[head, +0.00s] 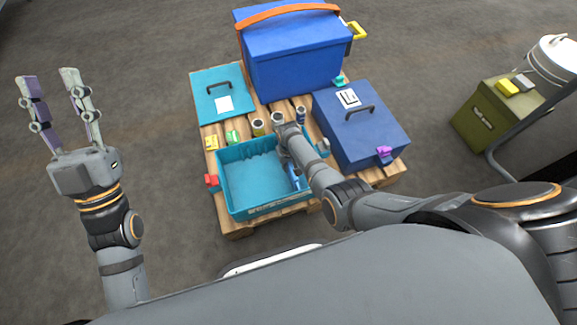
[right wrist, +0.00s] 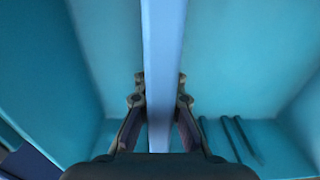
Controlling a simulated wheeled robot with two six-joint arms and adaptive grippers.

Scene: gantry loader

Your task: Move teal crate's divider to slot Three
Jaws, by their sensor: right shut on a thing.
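The teal crate (head: 243,181) stands open on the wooden pallet, in front of the other boxes. My right gripper (right wrist: 159,97) reaches down into its right part in the head view. In the right wrist view its two fingers are shut on a light blue divider (right wrist: 163,45), one finger on each side. The divider also shows in the head view (head: 294,178), partly hidden by my right arm. Dark slot ribs (right wrist: 240,137) show on the crate at the right of the wrist view. My left gripper (head: 54,89) is open and empty, raised left of the pallet.
A blue cooler box (head: 292,58) with an orange handle, a teal lid (head: 222,94) and a blue lidded box (head: 360,128) share the pallet (head: 239,228). Small clips and cylinders line the crate's far side. An olive box (head: 493,112) stands at right. Floor left of the pallet is clear.

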